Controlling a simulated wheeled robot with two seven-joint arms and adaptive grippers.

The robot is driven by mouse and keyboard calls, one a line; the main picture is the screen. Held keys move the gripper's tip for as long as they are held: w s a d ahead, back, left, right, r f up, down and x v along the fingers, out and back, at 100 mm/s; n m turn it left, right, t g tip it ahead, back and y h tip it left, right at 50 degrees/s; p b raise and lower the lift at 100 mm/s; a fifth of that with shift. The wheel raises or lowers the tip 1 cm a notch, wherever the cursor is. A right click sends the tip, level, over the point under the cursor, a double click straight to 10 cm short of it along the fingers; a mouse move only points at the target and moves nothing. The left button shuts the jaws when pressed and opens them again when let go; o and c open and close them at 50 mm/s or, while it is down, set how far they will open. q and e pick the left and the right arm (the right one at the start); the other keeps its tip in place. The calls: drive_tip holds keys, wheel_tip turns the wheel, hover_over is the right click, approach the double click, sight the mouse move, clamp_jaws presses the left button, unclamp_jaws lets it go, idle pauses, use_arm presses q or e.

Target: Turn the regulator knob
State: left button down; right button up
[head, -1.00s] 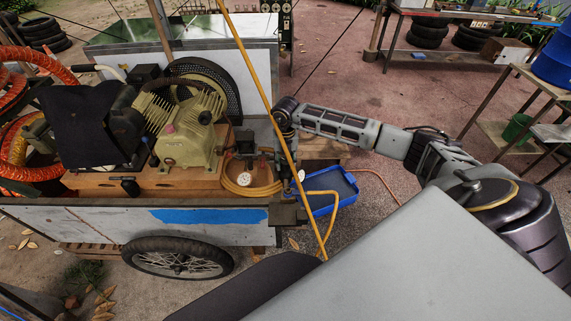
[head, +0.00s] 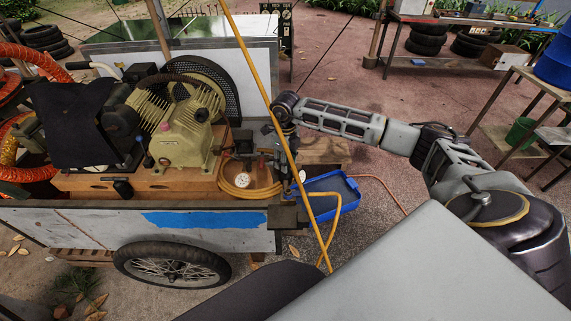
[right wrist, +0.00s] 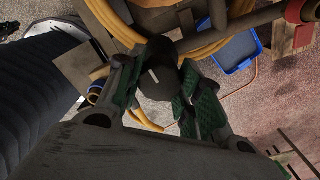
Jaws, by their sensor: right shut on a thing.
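The dark round regulator knob (right wrist: 158,82), with a white mark on its face, shows in the right wrist view. My right gripper (right wrist: 160,90) is shut on it, with green-padded fingers on either side. In the head view, my right gripper (head: 276,152) hangs below the wrist at the cart's right end, beside the dark regulator fittings (head: 243,146). A white-faced gauge (head: 249,180) sits just below them. The knob itself is hard to make out in the head view. My left gripper is not in view.
The cart (head: 95,228) carries a beige compressor (head: 185,140) left of the regulator. A yellow hose (head: 257,75) crosses in front of my right wrist. A blue tray (head: 347,202) lies on the ground right of the cart.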

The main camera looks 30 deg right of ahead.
drive_tip(key=shift+w+n+b, duration=0.1)
drive_tip(key=shift+n+b, duration=0.3)
drive_tip(key=shift+n, duration=0.5)
drive_tip(key=shift+n+b, duration=0.6)
drive_tip(key=shift+n, duration=1)
drive_tip(key=n+b, duration=0.3)
drive_tip(key=n, duration=0.2)
drive_tip(key=n+b, duration=0.1)
drive_tip(key=n, duration=0.3)
drive_tip(key=shift+r+n+b, duration=0.1)
drive_tip(key=shift+n+b, duration=0.5)
drive_tip(key=shift+n, duration=0.6)
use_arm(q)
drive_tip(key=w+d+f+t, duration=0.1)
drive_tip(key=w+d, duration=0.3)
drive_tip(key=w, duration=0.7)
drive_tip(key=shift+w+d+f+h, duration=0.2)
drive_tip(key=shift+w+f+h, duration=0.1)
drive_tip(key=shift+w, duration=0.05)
use_arm(e)
drive_tip(key=shift+n, duration=0.3)
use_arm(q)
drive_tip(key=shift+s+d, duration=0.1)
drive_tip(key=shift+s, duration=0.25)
